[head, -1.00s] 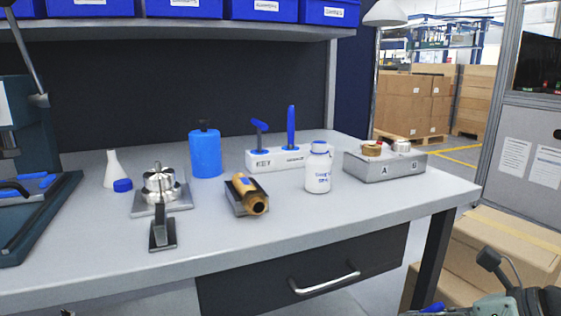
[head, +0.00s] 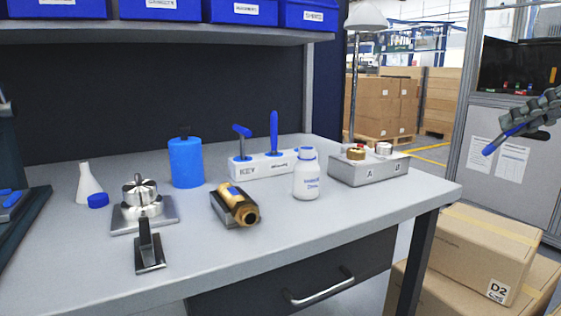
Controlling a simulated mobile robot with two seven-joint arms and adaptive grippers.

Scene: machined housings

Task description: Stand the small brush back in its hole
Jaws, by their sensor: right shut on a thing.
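My right gripper (head: 530,118) is at the right edge of the head view, raised beyond the bench's right end. It is shut on a thin blue-handled thing (head: 498,144), which looks like the small brush and tilts down to the left. Its other end is hidden in or behind the fingers. A white holder block (head: 244,171) stands at the back of the bench, apart from the gripper. A blue T-shaped handle (head: 241,131) and an upright blue handle (head: 273,132) stand in it. A white bottle hides the block's right end, and no empty hole can be made out. My left gripper is out of view.
The white bottle (head: 307,180) stands before the holder's right end. A grey block marked A and B (head: 345,173) is to its right, with small metal parts on top. A blue canister (head: 186,163) stands left, a brass part (head: 238,207) in front. The bench's front right (head: 350,217) is clear.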

